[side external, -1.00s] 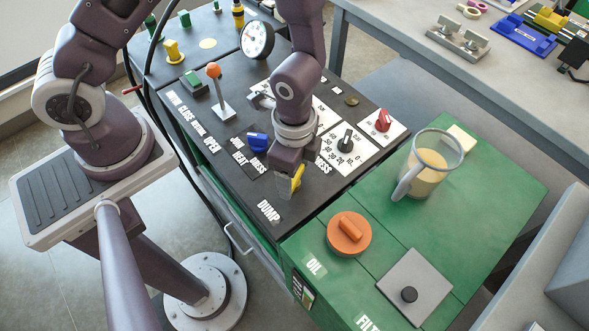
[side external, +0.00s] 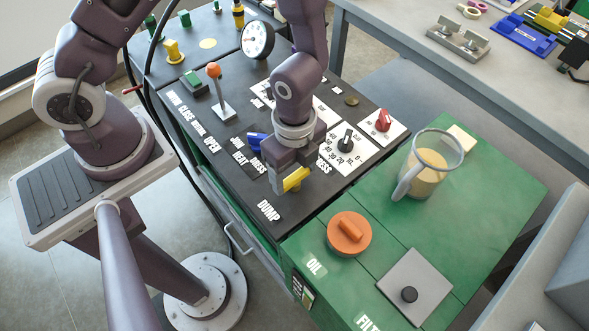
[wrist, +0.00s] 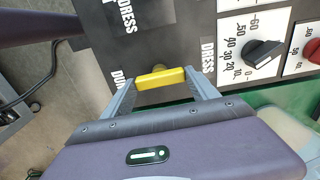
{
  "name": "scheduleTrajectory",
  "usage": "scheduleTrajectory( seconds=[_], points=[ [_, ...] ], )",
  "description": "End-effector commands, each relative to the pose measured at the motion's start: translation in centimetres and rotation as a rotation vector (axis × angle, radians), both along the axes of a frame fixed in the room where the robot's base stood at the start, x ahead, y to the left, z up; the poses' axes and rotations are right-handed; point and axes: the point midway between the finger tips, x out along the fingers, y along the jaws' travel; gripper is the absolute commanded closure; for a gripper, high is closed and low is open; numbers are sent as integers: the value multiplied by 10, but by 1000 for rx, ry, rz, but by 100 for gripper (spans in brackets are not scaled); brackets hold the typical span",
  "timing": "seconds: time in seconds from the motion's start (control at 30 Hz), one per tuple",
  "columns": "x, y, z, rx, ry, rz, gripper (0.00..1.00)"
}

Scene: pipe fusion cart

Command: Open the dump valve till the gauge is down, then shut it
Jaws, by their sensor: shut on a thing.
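The yellow dump valve handle (side external: 296,179) is on the black panel behind the white DUMP label (side external: 269,210). My gripper (side external: 284,184) is over it, pointing down, with its jaws closed on the handle. In the wrist view the handle (wrist: 160,79) lies crosswise between the two grey fingers of my gripper (wrist: 160,88). The round gauge (side external: 257,40) stands at the back of the panel; its needle is too small to read.
An orange-knobbed lever (side external: 214,71) and a blue handle (side external: 256,141) are left of my gripper. A black dial (side external: 346,138) and red knob (side external: 383,120) are to the right. A clear jug (side external: 428,168) and an orange cap (side external: 349,233) stand on the green top.

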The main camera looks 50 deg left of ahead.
Motion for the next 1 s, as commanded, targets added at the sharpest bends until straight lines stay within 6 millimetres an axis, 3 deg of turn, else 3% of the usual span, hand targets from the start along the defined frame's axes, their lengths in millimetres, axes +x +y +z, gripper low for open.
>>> scheduleTrajectory(
  seconds=[0.27, 0.3, 0.4, 0.73, 1.0],
  points=[
    [1, 1, 0, 3, -1, 2, 72],
    [1, 1, 0, 3, -1, 2, 26],
    [0, 1, 0, 3, -1, 2, 10],
    [1, 0, 5, 0, -1, 2, 10],
    [1, 1, 58, 0, -4, 6, 10]
  ],
)
